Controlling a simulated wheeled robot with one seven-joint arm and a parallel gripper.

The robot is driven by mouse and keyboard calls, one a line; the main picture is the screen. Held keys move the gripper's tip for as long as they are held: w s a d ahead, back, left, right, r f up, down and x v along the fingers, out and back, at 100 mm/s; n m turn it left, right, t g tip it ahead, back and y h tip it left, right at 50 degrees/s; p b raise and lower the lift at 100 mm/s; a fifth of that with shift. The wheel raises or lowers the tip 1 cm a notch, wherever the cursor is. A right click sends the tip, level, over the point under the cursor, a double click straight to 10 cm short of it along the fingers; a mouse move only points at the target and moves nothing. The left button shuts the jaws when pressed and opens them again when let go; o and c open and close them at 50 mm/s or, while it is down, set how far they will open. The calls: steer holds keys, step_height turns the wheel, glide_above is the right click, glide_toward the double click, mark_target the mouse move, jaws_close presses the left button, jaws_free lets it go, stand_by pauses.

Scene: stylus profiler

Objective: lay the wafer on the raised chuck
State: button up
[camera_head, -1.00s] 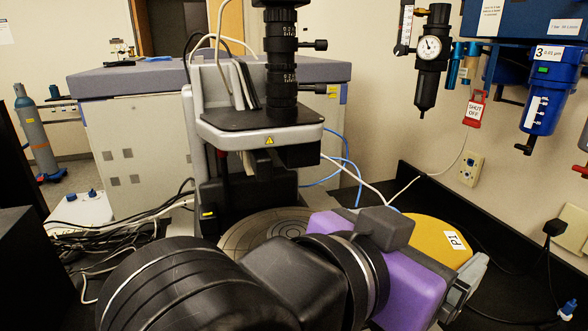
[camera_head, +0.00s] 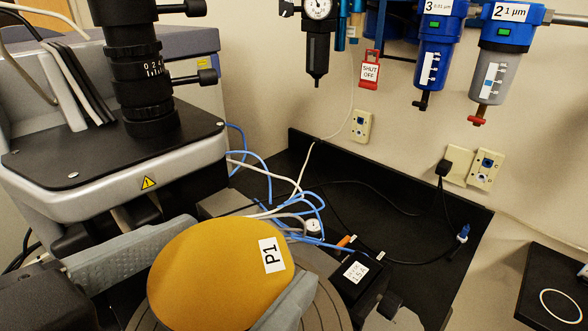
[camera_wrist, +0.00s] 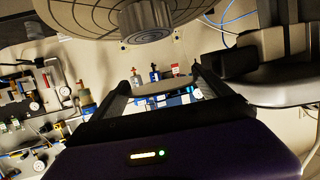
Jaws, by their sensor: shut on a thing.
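The wafer is a gold disc with a white "P1" label (camera_head: 205,285), held flat in front of the microscope in the head view. My gripper (camera_head: 255,248) is shut on it, with a grey finger along each side. In the wrist view, my gripper (camera_wrist: 160,82) has its two dark fingers either side of the wafer, seen nearly edge-on. The chuck (camera_head: 328,308) is a grey round plate with ring grooves. The wafer covers much of it in the head view, and I cannot tell the height between them there. A round gridded plate, apparently the chuck (camera_wrist: 75,15), spans the top of the wrist view, apart from the wafer.
The microscope head (camera_head: 120,165) with its black lens column stands close at the left. A small black labelled box (camera_head: 358,275) and blue and white cables lie right of and behind the chuck. Filters and a gauge hang on the wall. The black bench at the right is fairly clear.

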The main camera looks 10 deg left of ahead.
mark_target(228, 318)
steer(key=shift+s, duration=0.15)
steer(key=shift+f+b, duration=2.4)
steer(key=shift+f, duration=0.1)
steer(key=shift+f+b, duration=0.35)
steer(key=shift+b, duration=0.1)
steer(key=shift+f, duration=0.25)
steer(key=o, duration=1.8)
steer(key=shift+o, duration=0.2)
